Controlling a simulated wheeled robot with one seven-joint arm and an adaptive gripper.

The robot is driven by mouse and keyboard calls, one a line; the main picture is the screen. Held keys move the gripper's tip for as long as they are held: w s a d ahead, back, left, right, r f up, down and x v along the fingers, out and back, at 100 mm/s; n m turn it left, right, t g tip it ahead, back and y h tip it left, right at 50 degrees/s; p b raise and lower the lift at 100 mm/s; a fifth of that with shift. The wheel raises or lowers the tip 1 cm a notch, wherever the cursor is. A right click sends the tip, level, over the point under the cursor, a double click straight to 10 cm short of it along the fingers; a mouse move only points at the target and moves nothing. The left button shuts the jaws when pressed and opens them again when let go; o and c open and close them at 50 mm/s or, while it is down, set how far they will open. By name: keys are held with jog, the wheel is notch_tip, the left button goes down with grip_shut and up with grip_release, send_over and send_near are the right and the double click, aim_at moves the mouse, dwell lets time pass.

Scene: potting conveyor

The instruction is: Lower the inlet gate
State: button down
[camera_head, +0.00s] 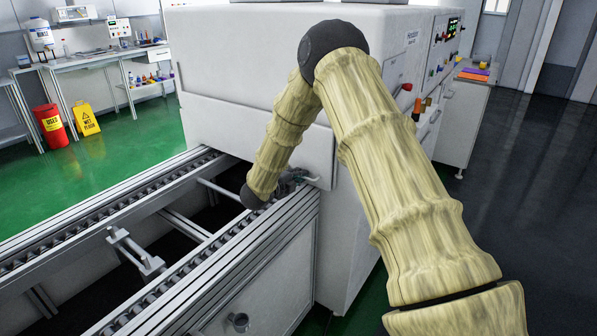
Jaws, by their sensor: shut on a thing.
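The inlet gate (222,122) looks like the pale panel across the front of the large white machine, above the conveyor. Its lower edge stands above the rollers, with a dark gap under it at the left. A small grey handle (312,180) shows at the panel's lower right corner. My gripper (291,180) is at this handle, shut on it. My own arm hides part of the panel, and the fingertips are small and partly hidden.
The conveyor (105,225) has two roller rails with an open dark middle and a metal bracket (135,252). The machine's control panel (445,45) is at the right. A red bin (50,130) and a yellow wet-floor sign (84,118) stand at the back left.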

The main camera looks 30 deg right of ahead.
aim_at(298, 190)
notch_tip(298, 190, down, 2)
jog(key=shift+f, duration=0.1)
jog(key=shift+s+a+f+b, duration=0.15)
jog(key=shift+s+f+b, duration=0.15)
jog(key=shift+s+b, duration=0.05)
jog(key=c, duration=1.6)
grip_release()
jog(key=shift+w+f, duration=0.15)
jog(key=shift+o, duration=0.2)
